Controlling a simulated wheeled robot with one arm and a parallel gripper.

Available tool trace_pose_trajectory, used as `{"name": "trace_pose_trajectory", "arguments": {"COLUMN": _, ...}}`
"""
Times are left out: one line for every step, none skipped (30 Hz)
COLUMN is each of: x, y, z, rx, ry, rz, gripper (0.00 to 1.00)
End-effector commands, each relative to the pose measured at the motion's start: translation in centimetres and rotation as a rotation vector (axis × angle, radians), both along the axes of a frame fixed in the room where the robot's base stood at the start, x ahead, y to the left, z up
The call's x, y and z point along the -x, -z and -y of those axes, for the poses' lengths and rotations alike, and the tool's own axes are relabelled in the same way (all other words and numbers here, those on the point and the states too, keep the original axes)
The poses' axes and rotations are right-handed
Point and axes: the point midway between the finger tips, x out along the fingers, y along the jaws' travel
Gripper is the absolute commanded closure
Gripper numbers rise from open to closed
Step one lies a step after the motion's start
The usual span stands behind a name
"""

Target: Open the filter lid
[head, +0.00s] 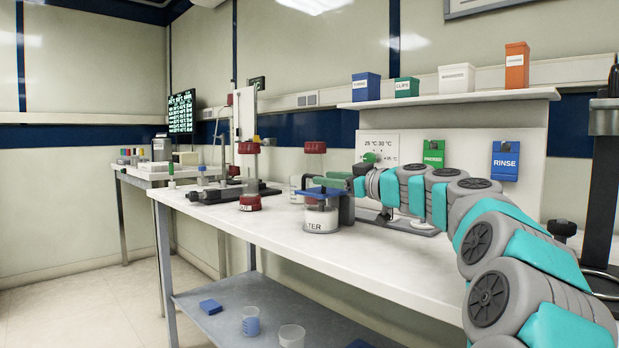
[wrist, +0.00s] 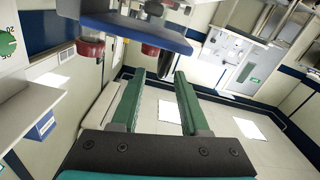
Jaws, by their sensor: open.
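The filter (head: 321,218) is a squat, pale, labelled pot on the white bench in the head view. Its blue lid (head: 318,194) lies roughly level across the top. A dark upright part stands at the pot's right side. My gripper (head: 322,181) reaches in from the right, with its green fingers just above the lid. In the wrist view the two green fingers of my gripper (wrist: 158,76) are apart with nothing between them. A blue slab, apparently the lid (wrist: 150,35), crosses the top of that view, beyond the fingertips. Whether they touch is unclear.
A red-capped column (head: 249,175) stands on the bench left of the filter. Another red cap (head: 315,147) rises behind my gripper. A dial panel (head: 378,150) and a shelf (head: 470,101) with small boxes stand behind my arm. The bench front is clear.

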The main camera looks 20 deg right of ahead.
Motion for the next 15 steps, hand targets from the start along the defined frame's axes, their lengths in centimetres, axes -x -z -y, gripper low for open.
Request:
{"name": "trace_pose_trajectory", "arguments": {"x": -0.8, "y": 0.0, "z": -0.3, "rx": 0.000, "ry": -0.001, "rz": -0.003, "gripper": 0.55}}
{"name": "trace_pose_trajectory", "arguments": {"x": -1.2, "y": 0.0, "z": -0.4, "rx": 0.000, "ry": -0.001, "rz": -0.003, "gripper": 0.55}}
{"name": "trace_pose_trajectory", "arguments": {"x": -1.8, "y": 0.0, "z": -0.7, "rx": 0.000, "ry": -0.001, "rz": -0.002, "gripper": 0.55}}
{"name": "trace_pose_trajectory", "arguments": {"x": -2.2, "y": -0.1, "z": -0.8, "rx": 0.001, "ry": 0.000, "rz": -0.003, "gripper": 0.55}}
{"name": "trace_pose_trajectory", "arguments": {"x": -2.7, "y": -0.1, "z": -1.0, "rx": 0.001, "ry": 0.000, "rz": -0.003, "gripper": 0.55}}
{"name": "trace_pose_trajectory", "arguments": {"x": -3.2, "y": -0.1, "z": -1.2, "rx": 0.002, "ry": 0.000, "rz": -0.002, "gripper": 0.55}}
{"name": "trace_pose_trajectory", "arguments": {"x": -3.7, "y": -0.1, "z": -1.4, "rx": 0.001, "ry": 0.000, "rz": -0.002, "gripper": 0.55}}
{"name": "trace_pose_trajectory", "arguments": {"x": -4.0, "y": -0.1, "z": -1.5, "rx": -0.001, "ry": 0.000, "rz": -0.001, "gripper": 0.55}}
{"name": "trace_pose_trajectory", "arguments": {"x": -4.5, "y": -0.1, "z": -1.6, "rx": 0.001, "ry": 0.001, "rz": -0.002, "gripper": 0.55}}
{"name": "trace_pose_trajectory", "arguments": {"x": -4.9, "y": -0.1, "z": -1.7, "rx": 0.001, "ry": 0.001, "rz": -0.003, "gripper": 0.55}}
{"name": "trace_pose_trajectory", "arguments": {"x": -5.2, "y": 0.0, "z": -1.9, "rx": 0.001, "ry": 0.001, "rz": -0.003, "gripper": 0.55}}
{"name": "trace_pose_trajectory", "arguments": {"x": -5.5, "y": -0.1, "z": -2.0, "rx": 0.001, "ry": 0.000, "rz": -0.002, "gripper": 0.55}}
{"name": "trace_pose_trajectory", "arguments": {"x": -5.7, "y": 0.0, "z": -2.1, "rx": 0.001, "ry": -0.001, "rz": -0.002, "gripper": 0.55}}
{"name": "trace_pose_trajectory", "arguments": {"x": -5.8, "y": 0.0, "z": -2.2, "rx": 0.001, "ry": -0.001, "rz": -0.002, "gripper": 0.55}}
{"name": "trace_pose_trajectory", "arguments": {"x": -5.9, "y": 0.0, "z": -2.2, "rx": 0.001, "ry": -0.001, "rz": -0.002, "gripper": 0.55}}
